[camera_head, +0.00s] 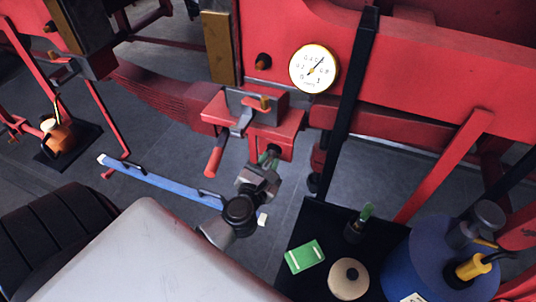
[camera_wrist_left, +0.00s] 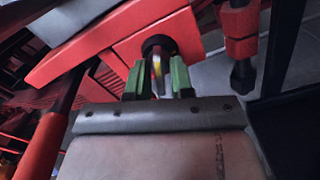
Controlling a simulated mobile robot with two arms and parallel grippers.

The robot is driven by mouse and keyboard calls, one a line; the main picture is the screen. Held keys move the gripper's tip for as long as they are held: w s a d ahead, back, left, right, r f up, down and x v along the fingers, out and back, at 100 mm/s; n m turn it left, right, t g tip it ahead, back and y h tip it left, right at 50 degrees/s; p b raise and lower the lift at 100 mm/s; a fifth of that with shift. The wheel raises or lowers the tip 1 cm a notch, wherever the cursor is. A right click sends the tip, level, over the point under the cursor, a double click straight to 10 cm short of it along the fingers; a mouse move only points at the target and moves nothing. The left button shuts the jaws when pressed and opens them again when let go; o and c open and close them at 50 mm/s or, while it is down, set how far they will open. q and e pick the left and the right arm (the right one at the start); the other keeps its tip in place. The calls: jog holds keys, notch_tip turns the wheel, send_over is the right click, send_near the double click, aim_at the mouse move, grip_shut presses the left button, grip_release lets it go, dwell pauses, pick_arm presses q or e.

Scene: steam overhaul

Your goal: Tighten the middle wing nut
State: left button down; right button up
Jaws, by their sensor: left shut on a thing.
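My left gripper (camera_head: 272,156) reaches up to the front of a red bracket (camera_head: 278,132) below the big red beam. In the left wrist view its two green-tipped fingers (camera_wrist_left: 159,82) are closed on a small silver piece with a yellow mark, which I take to be the middle wing nut (camera_wrist_left: 157,66). The piece sits in front of a dark round fitting (camera_wrist_left: 158,45) on the red block. The fingers hide most of it, so its turn angle is not clear. In the head view the gripper body hides it. My right gripper is not in view.
A red-handled lever (camera_head: 216,158) hangs just left of the gripper. A pressure gauge (camera_head: 314,69) is above. A blue bar (camera_head: 165,185) passes behind my wrist. A black tray (camera_head: 310,222) at lower right carries a green box (camera_head: 304,256) and a round tin (camera_head: 348,279).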

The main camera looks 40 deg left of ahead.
pick_arm(q)
jog(key=shift+r+m+p, duration=0.15)
jog(key=shift+m+p, duration=0.35)
jog(key=shift+m, duration=0.5)
jog(key=m, duration=0.2)
jog(key=shift+m+p, duration=0.3)
jog(key=shift+p, duration=0.05)
jog(key=m, duration=0.3)
jog(key=shift+m, duration=0.3)
jog(key=m, duration=0.4)
jog(key=c, duration=1.2)
grip_release()
jog(key=shift+c, duration=0.2)
